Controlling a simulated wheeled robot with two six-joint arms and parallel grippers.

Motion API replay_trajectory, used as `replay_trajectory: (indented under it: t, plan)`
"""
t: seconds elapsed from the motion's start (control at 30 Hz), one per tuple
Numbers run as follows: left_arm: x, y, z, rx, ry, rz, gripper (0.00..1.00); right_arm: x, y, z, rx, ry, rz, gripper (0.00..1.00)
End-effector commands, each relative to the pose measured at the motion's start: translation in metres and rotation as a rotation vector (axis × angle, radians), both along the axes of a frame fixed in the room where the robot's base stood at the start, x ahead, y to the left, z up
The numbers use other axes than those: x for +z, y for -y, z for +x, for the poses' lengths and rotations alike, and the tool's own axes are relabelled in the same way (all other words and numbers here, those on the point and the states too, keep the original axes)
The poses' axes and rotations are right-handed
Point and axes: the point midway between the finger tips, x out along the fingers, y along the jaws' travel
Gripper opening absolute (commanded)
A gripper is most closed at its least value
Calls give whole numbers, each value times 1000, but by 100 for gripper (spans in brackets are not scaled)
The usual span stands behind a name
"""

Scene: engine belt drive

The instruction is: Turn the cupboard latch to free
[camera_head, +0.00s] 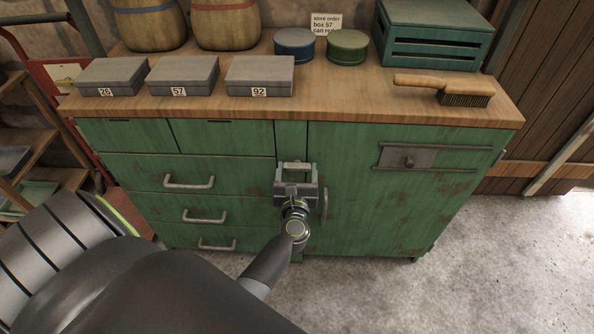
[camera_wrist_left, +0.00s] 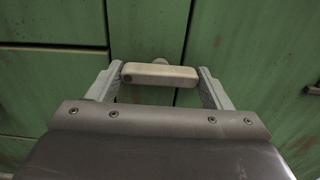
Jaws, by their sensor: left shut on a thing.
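The cupboard latch (camera_head: 296,166) is a small pale bar mounted at the seam left of the green cupboard door (camera_head: 365,215). In the left wrist view the latch (camera_wrist_left: 160,74) lies roughly level, with a round pivot behind its middle. My left gripper (camera_head: 296,172) reaches the front of the cupboard; in the left wrist view its two fingers (camera_wrist_left: 160,80) clasp the latch at its two ends. The gripper and wrist hide part of the front below the latch. My right gripper is not in view.
A vertical door handle (camera_head: 324,206) stands close to the right of my gripper. Drawers with handles (camera_head: 189,182) are to the left. Numbered boxes (camera_head: 259,75) and a brush (camera_head: 443,88) lie on the top.

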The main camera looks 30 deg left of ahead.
Motion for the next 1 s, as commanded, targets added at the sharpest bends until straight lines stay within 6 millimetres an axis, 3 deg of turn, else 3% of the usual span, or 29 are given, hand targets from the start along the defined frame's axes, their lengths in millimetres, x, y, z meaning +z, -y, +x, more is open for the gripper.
replay_trajectory:
  t: [0.43, 0.73, 1.0]
  plan:
    - [2, 0, 0, 1, -66, 107, 50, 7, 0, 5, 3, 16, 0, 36]
    - [3, 0, 0, 0, -202, 329, 50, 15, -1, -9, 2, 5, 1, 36]
    - [3, 0, 0, 0, -336, 548, 50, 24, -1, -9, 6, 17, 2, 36]
